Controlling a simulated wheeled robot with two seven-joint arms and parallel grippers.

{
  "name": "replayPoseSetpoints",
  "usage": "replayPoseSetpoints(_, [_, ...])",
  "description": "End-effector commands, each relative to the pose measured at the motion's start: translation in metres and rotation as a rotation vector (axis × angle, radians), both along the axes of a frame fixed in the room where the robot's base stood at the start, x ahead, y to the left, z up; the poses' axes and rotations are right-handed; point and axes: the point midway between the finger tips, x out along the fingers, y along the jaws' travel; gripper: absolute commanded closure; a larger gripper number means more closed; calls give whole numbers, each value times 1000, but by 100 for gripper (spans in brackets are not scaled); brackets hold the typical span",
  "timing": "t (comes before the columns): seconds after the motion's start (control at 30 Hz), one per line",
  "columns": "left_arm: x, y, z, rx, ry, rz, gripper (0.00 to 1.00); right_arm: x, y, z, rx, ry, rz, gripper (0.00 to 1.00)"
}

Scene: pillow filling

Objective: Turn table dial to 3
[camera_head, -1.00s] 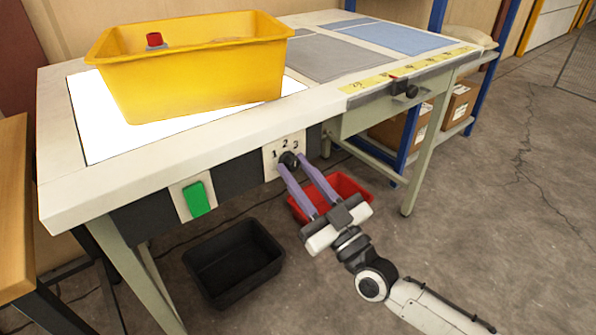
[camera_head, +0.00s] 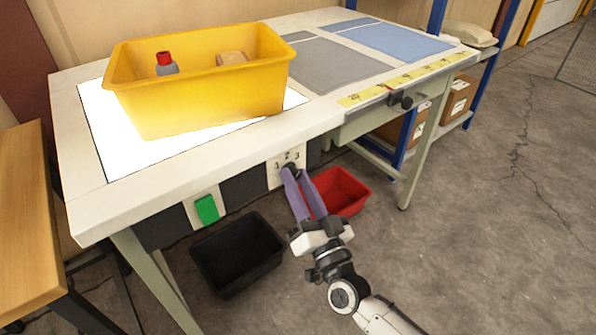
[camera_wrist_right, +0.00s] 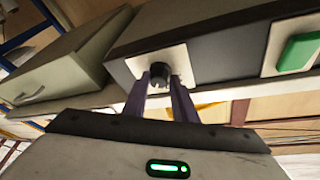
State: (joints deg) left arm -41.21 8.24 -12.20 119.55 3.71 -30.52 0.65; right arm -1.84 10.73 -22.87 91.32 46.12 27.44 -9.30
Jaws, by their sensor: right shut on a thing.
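The black table dial (camera_head: 291,169) sits on a white plate (camera_head: 276,177) numbered 1, 2, 3 on the table's front face. The dial also shows in the right wrist view (camera_wrist_right: 159,72). My right gripper (camera_head: 292,172) reaches up to it from below with purple fingers, shut on the dial, one finger on each side. In the right wrist view the fingertips (camera_wrist_right: 158,84) flank the knob. The fingers partly hide the dial, and I cannot tell which number it points to. My left gripper is not in view.
A green button (camera_head: 207,209) is left of the dial plate. A yellow bin (camera_head: 200,100) stands on the table (camera_head: 165,172). A black bin (camera_head: 238,256) and a red bin (camera_head: 346,190) are on the floor below. A second black knob (camera_head: 406,102) sits under the yellow ruler strip.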

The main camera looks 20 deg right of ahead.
Motion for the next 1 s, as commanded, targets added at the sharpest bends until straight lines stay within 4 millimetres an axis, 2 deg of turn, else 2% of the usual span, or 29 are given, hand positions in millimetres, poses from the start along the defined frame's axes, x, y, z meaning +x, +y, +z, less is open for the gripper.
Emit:
replayPoseSetpoints(0.03, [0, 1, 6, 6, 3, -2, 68, 2, -4, 7, 36, 8, -10, 97])
replayPoseSetpoints(0.4, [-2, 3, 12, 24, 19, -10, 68, 2, -4, 5, 195, 65, -9, 97])
replayPoseSetpoints(0.97, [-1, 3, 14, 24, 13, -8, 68, 2, -4, 3, 224, 75, -9, 98])
replayPoseSetpoints(1.0, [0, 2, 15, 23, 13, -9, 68, 2, -4, 3, 224, 75, -9, 74])
